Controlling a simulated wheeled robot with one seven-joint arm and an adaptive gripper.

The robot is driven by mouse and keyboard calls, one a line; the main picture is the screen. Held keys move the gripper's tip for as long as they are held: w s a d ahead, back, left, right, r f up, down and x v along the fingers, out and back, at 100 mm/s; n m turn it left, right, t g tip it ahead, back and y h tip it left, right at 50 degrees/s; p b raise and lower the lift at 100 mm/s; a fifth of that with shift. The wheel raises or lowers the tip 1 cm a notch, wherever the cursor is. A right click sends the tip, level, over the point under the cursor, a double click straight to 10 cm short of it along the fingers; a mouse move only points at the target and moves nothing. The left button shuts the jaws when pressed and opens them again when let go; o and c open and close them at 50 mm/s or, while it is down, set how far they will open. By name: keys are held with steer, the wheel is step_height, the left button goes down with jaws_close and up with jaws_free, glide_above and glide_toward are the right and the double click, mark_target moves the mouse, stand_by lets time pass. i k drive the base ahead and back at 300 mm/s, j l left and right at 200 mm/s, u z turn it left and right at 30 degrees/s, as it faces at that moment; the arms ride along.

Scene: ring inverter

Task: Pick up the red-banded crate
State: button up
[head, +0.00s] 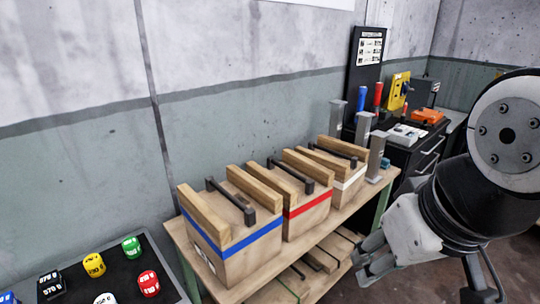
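The red-banded crate (304,222) is a light wooden box with a red stripe around its upper side. It stands on the wooden bench between a blue-banded crate (245,262) and a white-banded crate (347,192). A dark bar handle (291,177) runs across its top between two raised wooden rails. My gripper (358,262) is at the lower right, apart from the crate and to its right in the picture. Its grey fingers point left, and nothing shows held in them. Their spacing is unclear from this angle.
The bench (345,219) has a lower shelf with more wooden pieces (312,272). Grey upright posts (376,157) stand near its far end. A dark tray (75,264) with coloured blocks is at lower left. A black cabinet (425,160) holding tools stands beyond the bench.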

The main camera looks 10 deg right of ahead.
mark_target(288, 191)
steer(key=i+l+u, duration=0.35)
steer(key=i+l, duration=0.15)
steer(key=i+l+u, duration=0.4)
steer(key=i+l, duration=0.2)
